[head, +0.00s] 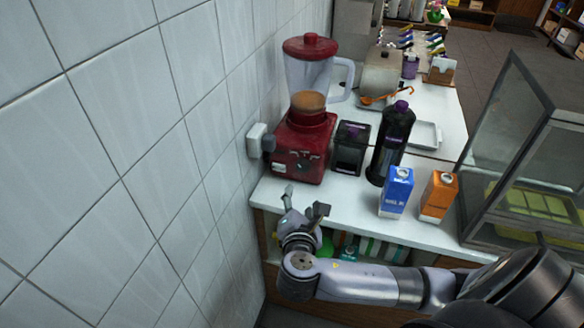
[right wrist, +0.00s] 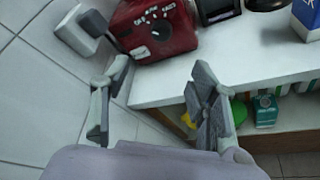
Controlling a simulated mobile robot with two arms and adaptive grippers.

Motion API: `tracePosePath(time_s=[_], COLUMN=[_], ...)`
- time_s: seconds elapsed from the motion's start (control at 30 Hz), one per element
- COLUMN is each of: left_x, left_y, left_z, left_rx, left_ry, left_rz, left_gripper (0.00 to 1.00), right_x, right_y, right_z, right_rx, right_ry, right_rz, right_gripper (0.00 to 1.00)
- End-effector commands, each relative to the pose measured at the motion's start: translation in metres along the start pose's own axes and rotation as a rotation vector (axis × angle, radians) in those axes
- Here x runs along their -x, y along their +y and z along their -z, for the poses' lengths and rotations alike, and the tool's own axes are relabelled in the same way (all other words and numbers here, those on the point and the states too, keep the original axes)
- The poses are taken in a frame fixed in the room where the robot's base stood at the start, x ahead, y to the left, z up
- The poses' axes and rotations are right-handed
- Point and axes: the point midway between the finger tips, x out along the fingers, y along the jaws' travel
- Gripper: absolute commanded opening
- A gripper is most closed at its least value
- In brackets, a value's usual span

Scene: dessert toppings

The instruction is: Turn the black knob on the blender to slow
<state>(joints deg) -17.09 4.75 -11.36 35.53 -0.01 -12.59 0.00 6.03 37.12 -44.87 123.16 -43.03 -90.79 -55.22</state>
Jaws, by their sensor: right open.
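The red blender (head: 305,140) stands at the counter's left end against the tiled wall, with a clear jug and red lid. Its front panel shows in the right wrist view (right wrist: 180,38), with the round black knob (right wrist: 162,29) and light buttons. The knob's setting is too small to read. My right gripper (head: 303,205) is open and empty, in front of and below the blender's front, apart from it. In the right wrist view its fingers (right wrist: 160,68) spread either side below the knob. My left gripper is not in view.
A black box (head: 350,150), a dark bottle (head: 390,143), a blue carton (head: 396,190) and an orange carton (head: 438,196) stand right of the blender. A wall plug (head: 257,141) is close on its left. A glass case (head: 515,140) is at right.

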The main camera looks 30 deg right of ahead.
Motion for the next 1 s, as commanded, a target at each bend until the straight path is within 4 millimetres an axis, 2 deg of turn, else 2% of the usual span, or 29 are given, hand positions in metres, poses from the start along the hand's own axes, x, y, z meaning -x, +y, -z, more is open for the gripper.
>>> tracePosePath(time_s=[0.2,0.6,0.8,1.0], left_x=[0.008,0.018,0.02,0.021], left_y=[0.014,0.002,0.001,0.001], left_z=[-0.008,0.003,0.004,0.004], left_rx=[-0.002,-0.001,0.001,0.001], left_ry=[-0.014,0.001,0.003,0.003], left_rz=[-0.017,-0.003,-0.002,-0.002], left_gripper=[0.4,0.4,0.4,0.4], right_x=[-0.042,-0.128,-0.154,-0.164], right_y=[0.001,0.0,-0.001,-0.001], right_z=[-0.002,-0.001,0.001,0.001], right_rx=[0.002,-0.002,-0.003,-0.003], right_ry=[-0.005,-0.001,0.001,0.003], right_rz=[0.002,0.004,0.003,0.002], right_gripper=[0.54,0.54,0.54,0.54])
